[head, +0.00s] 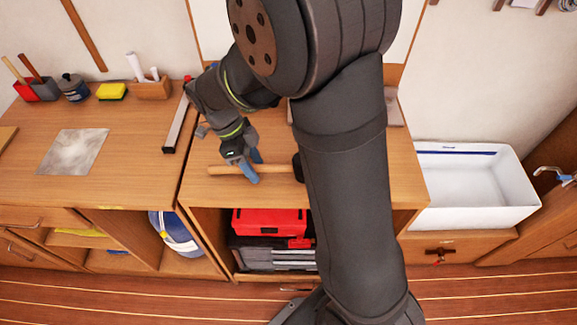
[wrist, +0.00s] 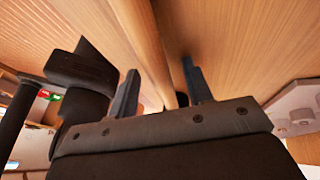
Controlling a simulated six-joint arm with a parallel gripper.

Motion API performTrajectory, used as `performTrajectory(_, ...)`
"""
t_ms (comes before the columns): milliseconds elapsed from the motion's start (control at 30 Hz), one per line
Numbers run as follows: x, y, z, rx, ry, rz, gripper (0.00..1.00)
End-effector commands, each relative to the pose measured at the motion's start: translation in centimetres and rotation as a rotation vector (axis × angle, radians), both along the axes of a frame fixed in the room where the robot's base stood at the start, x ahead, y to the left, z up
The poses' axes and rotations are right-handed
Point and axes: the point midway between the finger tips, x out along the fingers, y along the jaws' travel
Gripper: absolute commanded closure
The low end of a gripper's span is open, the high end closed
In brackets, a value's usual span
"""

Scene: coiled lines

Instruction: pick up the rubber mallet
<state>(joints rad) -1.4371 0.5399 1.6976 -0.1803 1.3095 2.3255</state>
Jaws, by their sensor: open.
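The rubber mallet (head: 225,170) lies flat on the wooden worktop. Its pale wooden handle runs left to right, and its dark head (head: 298,168) is at the right, partly hidden behind my arm. My gripper (head: 253,167) is at the handle, with one blue finger on the far side and one on the near side. In the wrist view the handle (wrist: 164,55) passes between the two open fingers of my gripper (wrist: 161,88). I cannot tell whether either finger touches it.
A long bar (head: 175,122) lies on the worktop to the left. A grey sheet (head: 73,152), a yellow sponge (head: 111,92) and small holders stand farther left. A red toolbox (head: 269,222) sits on the shelf below. A white basin (head: 470,205) is at the right.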

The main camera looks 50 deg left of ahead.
Motion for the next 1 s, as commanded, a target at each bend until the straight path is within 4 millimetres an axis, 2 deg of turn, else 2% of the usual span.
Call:
performTrajectory(100, 0.0, 0.0, 0.0, 0.0, 0.0, 0.0, 0.54)
performTrajectory(133, 0.0, 0.0, 0.0, 0.0, 0.0, 0.0, 0.58)
performTrajectory(300, 0.0, 0.0, 0.0, 0.0, 0.0, 0.0, 0.91)
performTrajectory(367, 0.0, 0.0, 0.0, 0.0, 0.0, 0.0, 1.0)
performTrajectory(767, 0.0, 0.0, 0.5, 0.001, -0.001, 0.0, 1.0)
performTrajectory(867, 0.0, 0.0, 1.3, 0.001, 0.0, 0.0, 1.0)
performTrajectory(1000, 0.0, 0.1, 3.7, 0.005, -0.001, 0.0, 1.0)
